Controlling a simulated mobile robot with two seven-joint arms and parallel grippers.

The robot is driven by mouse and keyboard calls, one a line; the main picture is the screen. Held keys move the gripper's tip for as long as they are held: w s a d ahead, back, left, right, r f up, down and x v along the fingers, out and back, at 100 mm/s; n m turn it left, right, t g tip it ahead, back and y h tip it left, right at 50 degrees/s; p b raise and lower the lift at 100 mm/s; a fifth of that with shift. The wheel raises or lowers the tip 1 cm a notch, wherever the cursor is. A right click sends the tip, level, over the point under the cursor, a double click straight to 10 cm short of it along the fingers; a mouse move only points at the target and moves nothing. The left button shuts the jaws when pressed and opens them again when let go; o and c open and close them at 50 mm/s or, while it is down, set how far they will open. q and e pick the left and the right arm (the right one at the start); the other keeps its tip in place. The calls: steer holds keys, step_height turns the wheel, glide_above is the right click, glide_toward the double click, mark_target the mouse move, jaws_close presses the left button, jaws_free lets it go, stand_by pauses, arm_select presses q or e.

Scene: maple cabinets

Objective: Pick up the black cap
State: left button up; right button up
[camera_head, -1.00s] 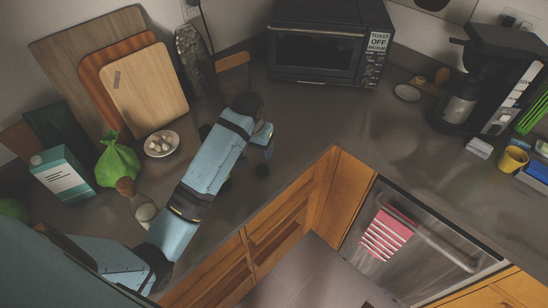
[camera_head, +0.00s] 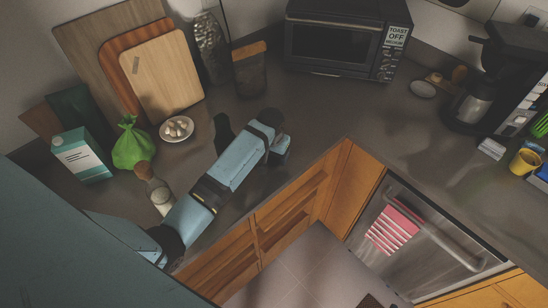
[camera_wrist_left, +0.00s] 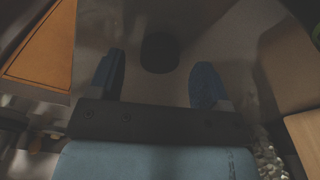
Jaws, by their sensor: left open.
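The black cap (camera_wrist_left: 160,52) shows in the left wrist view as a dark round shape on the grey counter, lying beyond and between the two fingertips. My left gripper (camera_wrist_left: 158,62) is open, with one blue finger on each side and nothing held. In the head view my left gripper (camera_head: 279,153) points down over the counter near its front edge. I cannot make out the cap in that view; the wrist and gripper seem to hide it. My right gripper is in neither view.
A dark shape (camera_head: 223,131) stands behind my left forearm. A corked bottle (camera_head: 158,191), green bag (camera_head: 132,146), plate (camera_head: 176,129) and carton (camera_head: 81,155) are left. A toaster oven (camera_head: 345,42) stands behind. Counter right of the gripper is clear.

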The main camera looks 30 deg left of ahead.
arm_select(q)
steer(key=shift+w+f, duration=0.1)
steer(key=shift+f, duration=0.9)
steer(key=shift+c, duration=0.2)
steer(key=c, duration=0.9)
steer(key=shift+c, duration=0.3)
steer(key=shift+r, duration=0.2)
